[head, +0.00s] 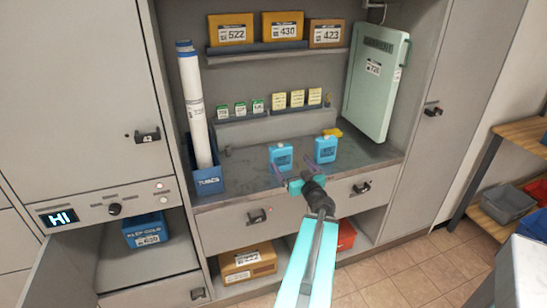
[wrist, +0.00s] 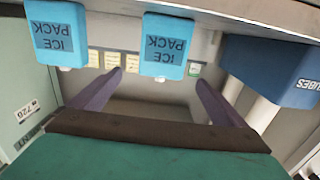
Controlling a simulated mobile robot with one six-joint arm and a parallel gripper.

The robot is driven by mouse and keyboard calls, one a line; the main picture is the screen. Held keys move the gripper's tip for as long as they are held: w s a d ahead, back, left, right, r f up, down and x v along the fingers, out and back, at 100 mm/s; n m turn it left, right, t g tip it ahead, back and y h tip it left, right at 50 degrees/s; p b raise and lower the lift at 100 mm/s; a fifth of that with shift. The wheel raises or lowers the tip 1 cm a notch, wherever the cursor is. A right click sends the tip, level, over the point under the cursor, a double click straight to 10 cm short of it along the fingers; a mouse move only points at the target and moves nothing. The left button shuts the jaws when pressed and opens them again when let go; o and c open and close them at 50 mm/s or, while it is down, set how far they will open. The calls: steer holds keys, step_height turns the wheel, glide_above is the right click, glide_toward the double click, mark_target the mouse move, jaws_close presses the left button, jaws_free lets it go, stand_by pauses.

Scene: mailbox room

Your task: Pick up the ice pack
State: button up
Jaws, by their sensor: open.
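Two light-blue ice packs stand upright on the grey counter (head: 240,170): the left ice pack (head: 281,155) and the right ice pack (head: 326,149). My gripper (head: 293,164) is open and empty, with its purple fingers pointing at the counter near the left pack. In the wrist view, which is upside down, the left pack (wrist: 167,45) appears ahead of my gripper (wrist: 160,79), roughly between the two fingers in the picture. The right pack (wrist: 58,32) appears outside the fingers. I cannot tell whether a finger touches the left pack.
A blue tube holder (head: 207,181) with tall white tubes stands at the left. A pale green case (head: 376,82) leans at the right. A yellow item (head: 332,132) lies behind the right pack. Small labelled items line the ledge behind; boxes sit on the shelf above.

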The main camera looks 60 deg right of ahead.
mark_target(283, 153)
steer(key=shift+w, duration=0.2)
steer(key=b, duration=0.2)
steer(key=w+b, duration=0.1)
steer(key=b, duration=0.1)
steer(key=shift+d+f, duration=0.25)
steer(key=shift+d, duration=0.05)
steer(key=b+x, duration=0.2)
steer(key=b, duration=0.7)
steer(key=shift+r, duration=0.15)
stand_by(0.6)
steer(key=shift+p+x, duration=0.65)
steer(key=shift+x, duration=2.15)
steer(key=shift+r, duration=0.1)
steer(key=shift+p+x, duration=0.6)
steer(key=shift+x, duration=0.65)
steer(key=shift+p+x, duration=0.3)
steer(key=shift+x, duration=1)
